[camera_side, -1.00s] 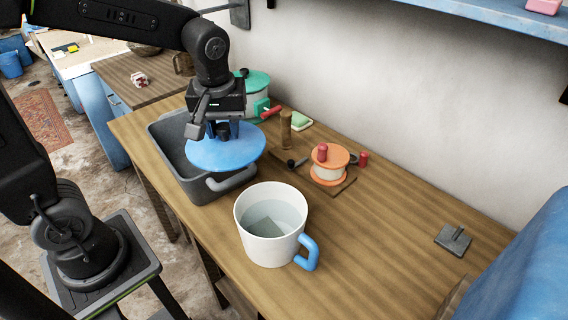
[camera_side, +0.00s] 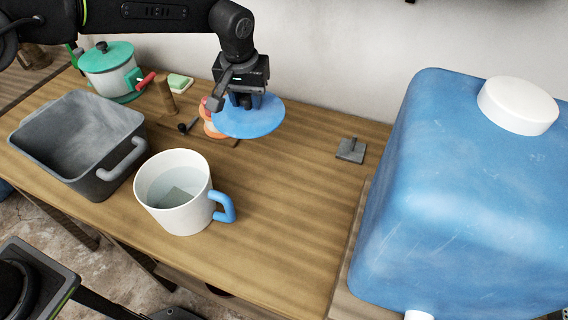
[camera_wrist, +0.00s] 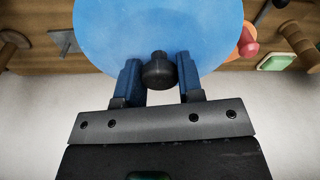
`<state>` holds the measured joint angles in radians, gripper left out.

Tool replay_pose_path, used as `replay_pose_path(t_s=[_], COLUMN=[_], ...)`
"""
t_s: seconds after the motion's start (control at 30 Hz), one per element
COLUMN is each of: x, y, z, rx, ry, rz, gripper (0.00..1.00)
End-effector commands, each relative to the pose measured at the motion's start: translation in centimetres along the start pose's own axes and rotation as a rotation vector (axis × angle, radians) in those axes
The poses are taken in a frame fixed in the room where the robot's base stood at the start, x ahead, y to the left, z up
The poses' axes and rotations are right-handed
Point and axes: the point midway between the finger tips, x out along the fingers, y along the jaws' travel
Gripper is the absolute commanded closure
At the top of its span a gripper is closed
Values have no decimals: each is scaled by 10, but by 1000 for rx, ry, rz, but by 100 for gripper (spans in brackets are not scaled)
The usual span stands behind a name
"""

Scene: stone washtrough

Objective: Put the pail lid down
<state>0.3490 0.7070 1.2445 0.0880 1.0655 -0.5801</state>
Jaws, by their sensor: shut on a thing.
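The pail lid (camera_side: 258,121) is a flat blue disc with a dark knob. My gripper (camera_side: 245,98) is shut on the knob and holds the lid roughly level, seemingly above the table at the back. In the wrist view, my gripper (camera_wrist: 160,75) has one blue finger on each side of the knob (camera_wrist: 158,70), and the lid (camera_wrist: 150,25) fills the upper middle. A white pail (camera_side: 172,205) with a blue handle stands uncovered on the table in front, with water and a grey thing inside. In the side view the lid hides part of an orange-rimmed object.
The wooden table (camera_side: 270,225) is clear right of the pail. A grey basin (camera_side: 120,165) stands at left, a green-lidded pot (camera_side: 108,68) behind it. A small grey tool (camera_side: 351,151) lies at the back. A large blue container (camera_side: 455,190) blocks the right.

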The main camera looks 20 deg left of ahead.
Motion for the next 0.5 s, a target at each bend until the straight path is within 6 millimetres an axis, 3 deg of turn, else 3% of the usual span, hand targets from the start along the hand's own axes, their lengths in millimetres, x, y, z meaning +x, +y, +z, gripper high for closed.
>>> replay_pose_path(t_s=[0.03, 0.2, 0.33, 0.5], x=[14, 41, 52, 77], y=[18, 59, 75, 79], z=[0, 2, 4, 8], rx=[41, 140, 180, 192], ry=[-2, 0, 1, -1], rz=[5, 20, 26, 26], gripper=[89, 89, 89, 89])
